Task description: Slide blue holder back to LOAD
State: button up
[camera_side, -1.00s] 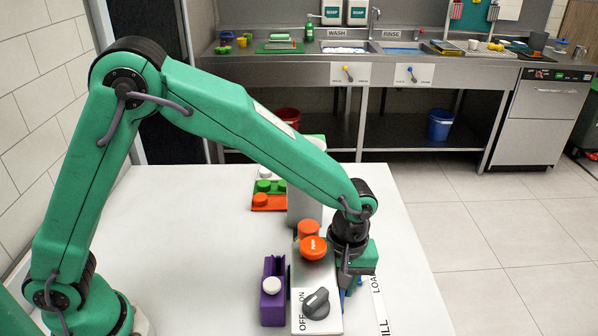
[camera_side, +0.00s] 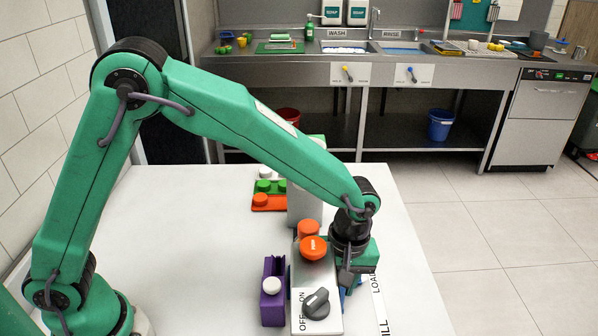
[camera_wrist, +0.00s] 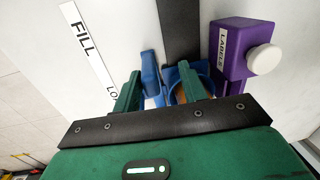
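The blue holder (camera_wrist: 173,73) shows in the wrist view as a ring with brown inside and an upright blue tab (camera_wrist: 150,74) to its left. In the side view only small bits of blue show below my gripper (camera_side: 347,283). My gripper (camera_wrist: 160,88) has its two green fingers apart, one left of the tab and one in front of the ring. I see a gap between the tab and the right finger; whether the left finger touches the tab is unclear. The white strip reads FILL (camera_wrist: 82,43) and LOAD, the latter partly hidden by my gripper.
A grey juicer base with an orange PUSH button (camera_side: 313,247) and a dark OFF/ON knob (camera_side: 316,303) stands close left of my gripper. A purple LABELS box (camera_side: 272,300) with a white knob is beyond it. Coloured buttons (camera_side: 268,187) stand further back. The table's right side is mostly clear.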

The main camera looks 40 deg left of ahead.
notch_tip(320, 180, up, 9)
dwell(1.3)
dwell(0.4)
jog(key=s+a+r+m+t, duration=0.3)
jog(key=s+a+r+m, duration=0.1)
jog(key=a, duration=0.7)
jog(key=s+a+r+m+t+h, duration=0.1)
jog(key=s+a+r+m+t, duration=0.2)
jog(key=s+a+r, duration=0.3)
jog(key=s+a+m, duration=0.1)
jog(key=s+a, duration=0.2)
jog(key=a, duration=0.3)
jog(key=shift+s+a+m, duration=0.15)
jog(key=shift+m, duration=0.25)
jog(key=shift+o, duration=0.2)
jog(key=shift+s+a+f+m+t, duration=0.3)
jog(key=shift+s+a+t, duration=0.1)
jog(key=shift+s, duration=0.1)
